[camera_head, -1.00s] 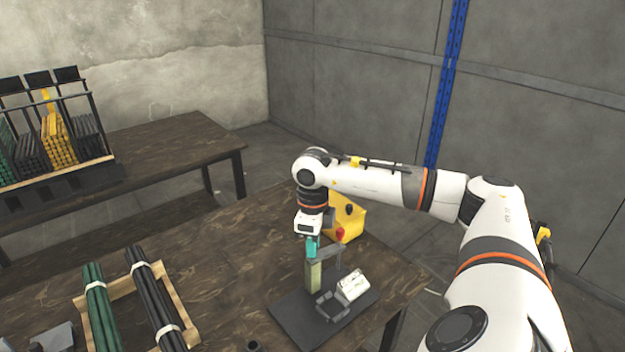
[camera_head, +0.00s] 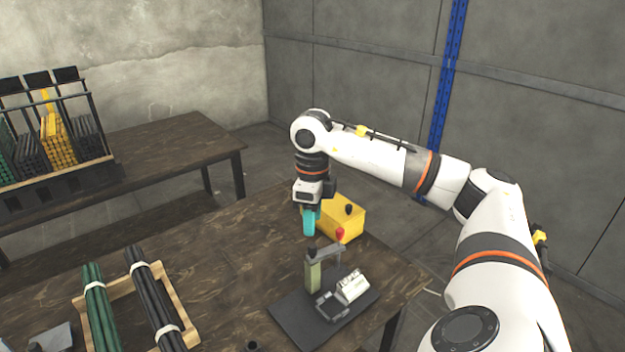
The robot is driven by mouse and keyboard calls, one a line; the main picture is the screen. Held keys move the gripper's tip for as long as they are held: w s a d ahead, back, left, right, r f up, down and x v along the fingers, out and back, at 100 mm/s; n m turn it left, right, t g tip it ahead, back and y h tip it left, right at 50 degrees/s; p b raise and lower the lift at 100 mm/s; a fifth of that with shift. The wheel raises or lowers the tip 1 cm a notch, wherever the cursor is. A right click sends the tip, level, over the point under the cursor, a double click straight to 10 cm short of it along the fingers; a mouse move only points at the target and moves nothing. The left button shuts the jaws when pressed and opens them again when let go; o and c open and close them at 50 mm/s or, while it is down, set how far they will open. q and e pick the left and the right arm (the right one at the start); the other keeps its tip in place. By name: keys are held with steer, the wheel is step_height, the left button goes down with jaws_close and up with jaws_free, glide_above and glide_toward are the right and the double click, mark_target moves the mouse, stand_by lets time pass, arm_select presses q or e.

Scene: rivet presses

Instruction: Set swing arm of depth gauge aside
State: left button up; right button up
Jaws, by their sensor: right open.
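The depth gauge stands on a dark base plate (camera_head: 292,323) on the near table. Its green post (camera_head: 313,278) is upright. The grey swing arm (camera_head: 325,254) sits at the top of the post and points right and slightly away. My right gripper (camera_head: 309,226), with teal fingers, hangs above the post, apart from it, and holds nothing that I can see. A grey clamp-like block (camera_head: 328,306) and a white block (camera_head: 353,285) sit on the plate right of the post. My left gripper is not in view.
A yellow box (camera_head: 346,218) with a red button stands behind the gauge. A wooden tray (camera_head: 185,318) with bundled green and black rods lies at the left. A rack (camera_head: 55,145) stands on the far table. Bare tabletop (camera_head: 225,255) lies left of the gauge.

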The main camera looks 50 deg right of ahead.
step_height(320, 180, up, 5)
steer(key=shift+f, duration=0.2)
